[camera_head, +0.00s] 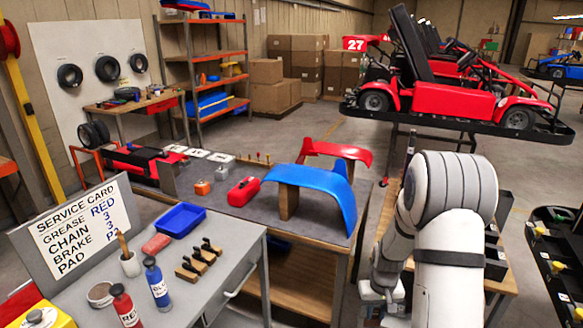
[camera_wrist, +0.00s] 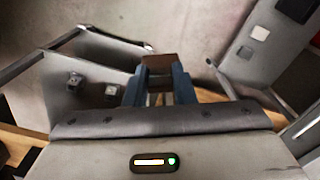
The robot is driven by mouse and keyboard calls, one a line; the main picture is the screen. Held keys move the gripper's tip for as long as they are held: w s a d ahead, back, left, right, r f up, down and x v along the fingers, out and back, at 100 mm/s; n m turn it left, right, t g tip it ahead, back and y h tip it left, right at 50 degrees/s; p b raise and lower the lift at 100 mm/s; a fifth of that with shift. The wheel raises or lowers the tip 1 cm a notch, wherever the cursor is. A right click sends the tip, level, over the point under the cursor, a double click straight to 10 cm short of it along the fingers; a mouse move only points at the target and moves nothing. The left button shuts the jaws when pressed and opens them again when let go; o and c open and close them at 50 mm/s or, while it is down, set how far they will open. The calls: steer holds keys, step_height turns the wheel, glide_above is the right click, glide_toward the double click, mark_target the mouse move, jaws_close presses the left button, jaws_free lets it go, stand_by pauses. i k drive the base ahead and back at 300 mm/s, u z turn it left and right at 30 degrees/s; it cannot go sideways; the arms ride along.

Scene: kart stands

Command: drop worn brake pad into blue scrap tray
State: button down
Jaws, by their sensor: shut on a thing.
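A blue tray (camera_head: 180,220) lies on the grey workbench (camera_head: 232,238) at the left of the head view, behind a reddish block (camera_head: 156,243). In the wrist view, the two blue-grey fingers of my gripper (camera_wrist: 161,72) are shut on a small brown block, apparently the worn brake pad (camera_wrist: 159,60). Its lower part is hidden between the fingers. In the head view my arm is at the right, well away from the blue tray, and the pad cannot be made out there.
A service card sign (camera_head: 82,232), a red bottle (camera_head: 125,305), a blue bottle (camera_head: 156,282) and a block of black-handled tools (camera_head: 198,260) stand near the tray. A second bench (camera_head: 245,205) holds blue and red bodywork. A red kart (camera_head: 450,100) sits on a raised stand.

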mark_target(179, 222)
steer(key=z, duration=0.15)
steer(key=i, duration=1.1)
steer(key=u, duration=1.6)
